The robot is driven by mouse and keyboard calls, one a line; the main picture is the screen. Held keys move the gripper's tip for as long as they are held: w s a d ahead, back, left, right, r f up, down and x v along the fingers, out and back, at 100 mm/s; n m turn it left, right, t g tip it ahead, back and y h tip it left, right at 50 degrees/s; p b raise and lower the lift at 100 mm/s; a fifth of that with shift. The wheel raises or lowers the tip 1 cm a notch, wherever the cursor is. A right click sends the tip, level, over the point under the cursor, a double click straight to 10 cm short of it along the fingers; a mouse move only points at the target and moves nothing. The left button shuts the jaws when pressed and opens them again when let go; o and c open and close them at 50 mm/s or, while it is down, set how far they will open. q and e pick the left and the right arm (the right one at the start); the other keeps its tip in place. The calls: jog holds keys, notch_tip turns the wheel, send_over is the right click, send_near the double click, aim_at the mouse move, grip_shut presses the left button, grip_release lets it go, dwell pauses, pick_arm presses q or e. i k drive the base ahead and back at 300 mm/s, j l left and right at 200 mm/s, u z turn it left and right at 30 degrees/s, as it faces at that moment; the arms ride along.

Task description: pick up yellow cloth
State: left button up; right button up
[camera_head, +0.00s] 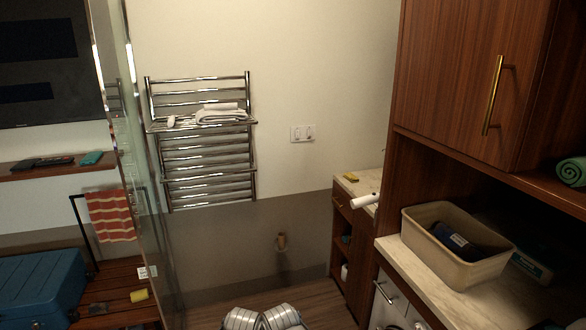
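A small flat yellow item (349,177), possibly the yellow cloth, lies on the far pale countertop (362,186), near the wall. It is too small to tell whether it is cloth. A second yellow item (139,296), short and roll-shaped, lies on the dark wooden slats at the lower left, behind the glass panel's edge. Neither of my grippers shows in the view.
A white cylinder (365,200) juts at the far counter's front edge. A beige bin (453,265) with a dark blue item stands on the near right counter (430,272). A glass panel (148,200) stands at left, near a blue suitcase (42,288). Some wooden floor (325,300) is clear.

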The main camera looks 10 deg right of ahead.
aim_at(350, 177)
jog(key=i+j+z, duration=0.85)
jog(key=i+j, duration=0.2)
jog(key=j, duration=0.15)
jog(key=i+j+z, duration=0.3)
jog(key=j, duration=0.25)
jog(key=u, duration=1.55)
jog(key=z, duration=1.55)
jog(key=i+l+u, duration=0.15)
jog(key=i+u, duration=0.35)
jog(key=i, duration=0.9)
